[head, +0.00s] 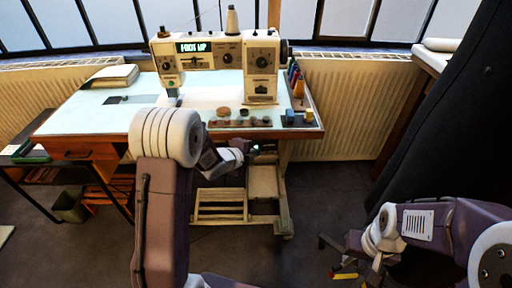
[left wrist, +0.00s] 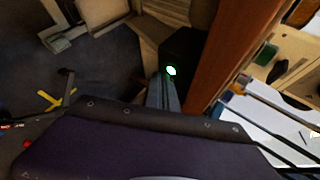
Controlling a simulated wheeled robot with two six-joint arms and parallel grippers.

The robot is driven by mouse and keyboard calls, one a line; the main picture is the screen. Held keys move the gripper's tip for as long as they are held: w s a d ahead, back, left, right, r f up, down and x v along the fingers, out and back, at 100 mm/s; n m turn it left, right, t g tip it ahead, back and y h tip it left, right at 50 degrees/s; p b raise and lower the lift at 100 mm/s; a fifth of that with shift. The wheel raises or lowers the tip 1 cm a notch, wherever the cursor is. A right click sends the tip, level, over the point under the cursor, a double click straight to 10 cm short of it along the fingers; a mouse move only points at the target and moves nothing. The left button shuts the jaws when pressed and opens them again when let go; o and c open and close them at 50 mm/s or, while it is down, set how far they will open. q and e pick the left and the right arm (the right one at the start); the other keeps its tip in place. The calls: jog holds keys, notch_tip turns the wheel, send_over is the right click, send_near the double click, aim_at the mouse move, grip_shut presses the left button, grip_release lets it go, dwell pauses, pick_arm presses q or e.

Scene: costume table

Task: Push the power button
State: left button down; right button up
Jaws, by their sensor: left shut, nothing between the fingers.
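A round power button (left wrist: 171,71), lit green-white, sits on a dark box (left wrist: 188,48) beside the brown table edge in the left wrist view. My left gripper (left wrist: 166,84) is shut and empty, with its tips right by the button; I cannot tell whether they touch. In the head view the button is hidden and the left wrist is low at the table's front edge. The cream sewing machine (head: 218,58) stands on the table with its display lit. My right gripper (head: 345,258) is low at the right, away from the table; its jaws are unclear.
The sewing table (head: 75,120) carries spools, small round pieces and a folded stack (head: 112,76). A treadle frame (head: 222,205) stands below it. A small dark shelf (head: 50,170) is at left, and a dark slanted shape (head: 445,130) at right.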

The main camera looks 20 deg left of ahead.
pick_arm(q)
jog(key=shift+w+a, duration=0.15)
jog(key=shift+w, duration=0.3)
dwell(0.4)
jog(key=shift+s+d+b, duration=0.3)
jog(key=shift+s+b, duration=0.05)
jog(key=shift+s, duration=0.55)
jog(key=s+d+b, duration=0.1)
jog(key=s+b, duration=0.1)
jog(key=s, duration=0.3)
jog(key=shift+s+d+b, duration=0.3)
jog(key=shift+s+b, duration=0.05)
jog(key=shift+s, duration=0.05)
